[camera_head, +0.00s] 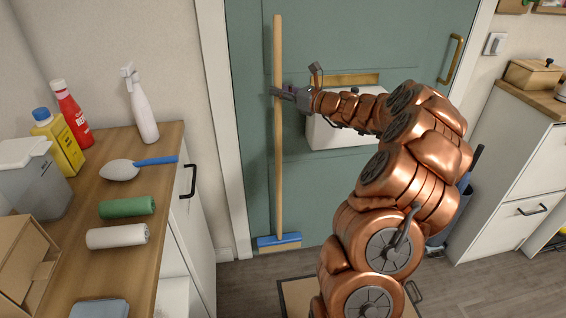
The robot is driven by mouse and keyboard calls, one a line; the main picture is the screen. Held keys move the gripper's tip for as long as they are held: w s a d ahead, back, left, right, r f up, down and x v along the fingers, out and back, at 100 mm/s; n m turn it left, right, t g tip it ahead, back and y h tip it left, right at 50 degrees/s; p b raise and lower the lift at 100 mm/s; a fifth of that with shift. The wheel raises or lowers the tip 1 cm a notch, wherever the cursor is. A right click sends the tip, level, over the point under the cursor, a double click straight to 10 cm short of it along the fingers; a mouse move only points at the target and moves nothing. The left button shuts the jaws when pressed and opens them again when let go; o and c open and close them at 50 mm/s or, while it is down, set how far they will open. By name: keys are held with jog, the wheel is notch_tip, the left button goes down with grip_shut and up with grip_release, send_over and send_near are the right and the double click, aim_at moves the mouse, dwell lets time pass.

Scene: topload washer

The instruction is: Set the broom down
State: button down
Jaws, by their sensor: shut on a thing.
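The broom (278,150) stands upright in front of the green door, with a long wooden handle and a blue head (279,240) with tan bristles at the bottom. My gripper (279,93) is shut on the handle, in its upper part. My copper-coloured arm reaches in from the lower right. The bristles are near the floor (248,285); I cannot tell whether they touch it.
A wooden counter (165,160) at the left holds a spray bottle (142,105), a red bottle (70,112), a yellow bottle (57,140), a brush (125,169) and rolled cloths. A white cabinet (510,180) stands at the right. The green door (250,60) has a mail slot and a white box.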

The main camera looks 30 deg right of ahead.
notch_tip(320, 180, down, 15)
jog(key=b, duration=0.1)
jog(key=shift+s+d+f, duration=0.15)
jog(key=shift+s+d, duration=0.05)
jog(key=shift+d, duration=0.1)
dwell(0.4)
jog(key=c, duration=1)
grip_release()
jog(key=shift+f, duration=0.1)
